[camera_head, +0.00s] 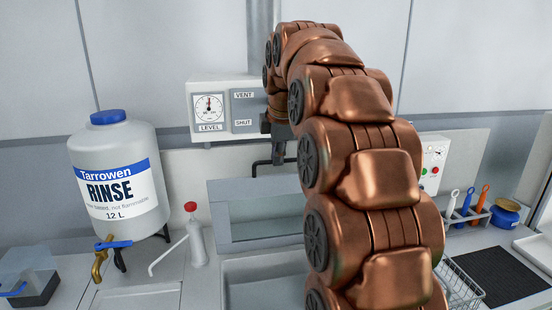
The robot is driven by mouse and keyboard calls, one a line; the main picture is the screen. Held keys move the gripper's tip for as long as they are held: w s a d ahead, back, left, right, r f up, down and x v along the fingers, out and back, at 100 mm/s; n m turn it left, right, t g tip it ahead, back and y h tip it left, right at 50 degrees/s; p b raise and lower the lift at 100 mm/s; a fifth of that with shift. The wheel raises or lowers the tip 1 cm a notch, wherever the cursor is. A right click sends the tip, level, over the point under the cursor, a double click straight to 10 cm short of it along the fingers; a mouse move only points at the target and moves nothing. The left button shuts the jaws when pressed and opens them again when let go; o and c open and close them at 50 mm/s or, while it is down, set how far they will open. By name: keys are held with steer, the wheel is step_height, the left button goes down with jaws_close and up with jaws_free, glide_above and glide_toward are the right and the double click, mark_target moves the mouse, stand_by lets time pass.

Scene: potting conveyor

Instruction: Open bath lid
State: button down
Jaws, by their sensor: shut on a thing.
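The bath lid (219,225) is a pale grey frame with a glassy panel, in the middle of the head view. It stands tilted up at the back of an open grey basin (265,272). A black bar handle (257,163) rises at its upper edge. My gripper (278,158) is at this handle, shut on it. The fingertips are small and dark here, and my copper arm hides the right part of the lid, the handle and the basin.
A white level box (209,107) hangs on the wall behind my gripper. A rinse jug (118,185) and a red-capped wash bottle (196,235) stand left. A tool rack (468,216), yellow-blue pot (507,212), wire basket (459,285) and black mat (497,274) are right.

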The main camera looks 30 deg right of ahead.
steer(key=shift+s+a+f+t+b, duration=0.15)
steer(key=shift+s+a+b, duration=0.05)
steer(key=shift+s+b, duration=0.25)
steer(key=shift+s+a+f+t+b, duration=0.1)
steer(key=shift+s+a+t+b, duration=0.15)
steer(key=shift+s, duration=0.3)
steer(key=c, duration=1.2)
jaws_free()
steer(key=v, duration=1.2)
steer(key=shift+w, duration=0.2)
steer(key=shift+a, duration=0.1)
